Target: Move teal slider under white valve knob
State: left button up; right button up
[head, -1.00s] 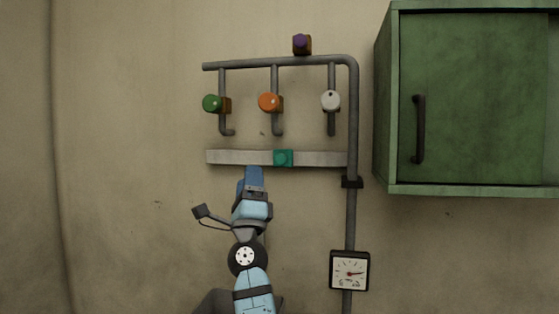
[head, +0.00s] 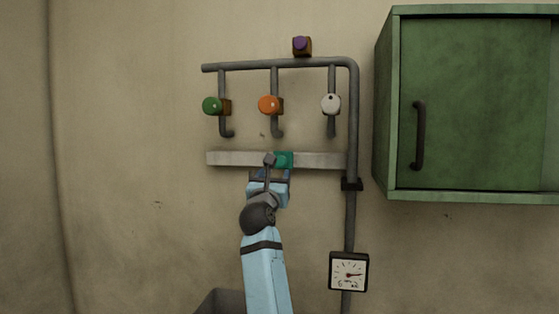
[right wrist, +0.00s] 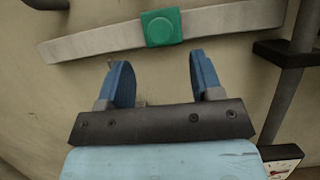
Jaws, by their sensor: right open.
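The teal slider (head: 284,160) sits on a pale horizontal rail (head: 232,158), below and slightly right of the orange knob. The white valve knob (head: 331,104) is above the rail, to the right of the slider. My right gripper (head: 271,172) is just below the slider, partly hidden by its own wrist parts. In the right wrist view, its two blue fingers (right wrist: 158,75) are spread apart and empty. The slider (right wrist: 162,27) there lies beyond the fingertips, between their lines, with a visible gap. My left gripper is not in view.
An orange knob (head: 269,104), a green knob (head: 212,105) and a purple knob (head: 301,46) sit on grey pipes. A vertical pipe (head: 350,225) with a gauge (head: 348,272) runs at the rail's right end. A green cabinet (head: 470,100) stands out at right.

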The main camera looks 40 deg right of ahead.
aim_at(280, 162)
jog(key=p+x, duration=0.1)
jog(key=x, duration=0.6)
jog(key=shift+w+d+r, duration=0.15)
grip_shut()
